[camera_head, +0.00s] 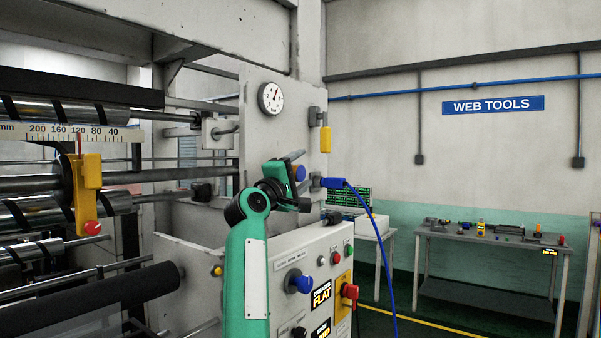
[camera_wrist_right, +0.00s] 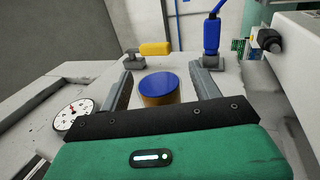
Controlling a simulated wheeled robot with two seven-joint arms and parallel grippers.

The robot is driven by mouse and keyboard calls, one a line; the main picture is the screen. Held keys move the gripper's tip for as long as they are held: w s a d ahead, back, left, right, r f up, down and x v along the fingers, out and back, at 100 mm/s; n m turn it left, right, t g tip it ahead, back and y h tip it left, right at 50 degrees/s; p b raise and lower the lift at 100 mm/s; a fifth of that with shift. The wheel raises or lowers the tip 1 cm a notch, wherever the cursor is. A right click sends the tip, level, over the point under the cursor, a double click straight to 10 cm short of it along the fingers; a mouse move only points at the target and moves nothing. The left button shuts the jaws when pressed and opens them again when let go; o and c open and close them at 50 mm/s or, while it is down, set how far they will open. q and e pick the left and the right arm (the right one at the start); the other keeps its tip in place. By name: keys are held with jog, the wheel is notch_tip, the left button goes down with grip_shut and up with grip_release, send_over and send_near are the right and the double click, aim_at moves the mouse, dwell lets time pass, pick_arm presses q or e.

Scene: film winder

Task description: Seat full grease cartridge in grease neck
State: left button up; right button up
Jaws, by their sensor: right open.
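The grease cartridge (camera_wrist_right: 159,97) has a blue top and an orange-brown body. It stands between the two fingers of my right gripper (camera_wrist_right: 163,85), with a visible gap on each side. In the head view, the blue end of the cartridge (camera_head: 300,173) shows just right of my right gripper (camera_head: 290,160), at the machine's pale side plate. The gripper is open. The grease neck cannot be made out; the cartridge's lower end is hidden by the gripper, so I cannot tell how it sits. My left gripper is not in view.
A dial gauge (camera_head: 271,98) and a yellow block (camera_head: 325,140) sit on the side plate. A blue connector with a hose (camera_head: 333,183) is close right of the gripper. The control panel (camera_head: 315,270) is below. A tool table (camera_head: 490,240) stands at the back right.

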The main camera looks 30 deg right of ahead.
jog(key=shift+s+a+f, duration=0.1)
jog(key=shift+a+f, duration=0.1)
jog(key=shift+f, duration=0.05)
jog(key=b+v, duration=0.5)
jog(key=v, duration=0.8)
jog(key=shift+b, duration=0.4)
jog(key=shift+a, duration=0.1)
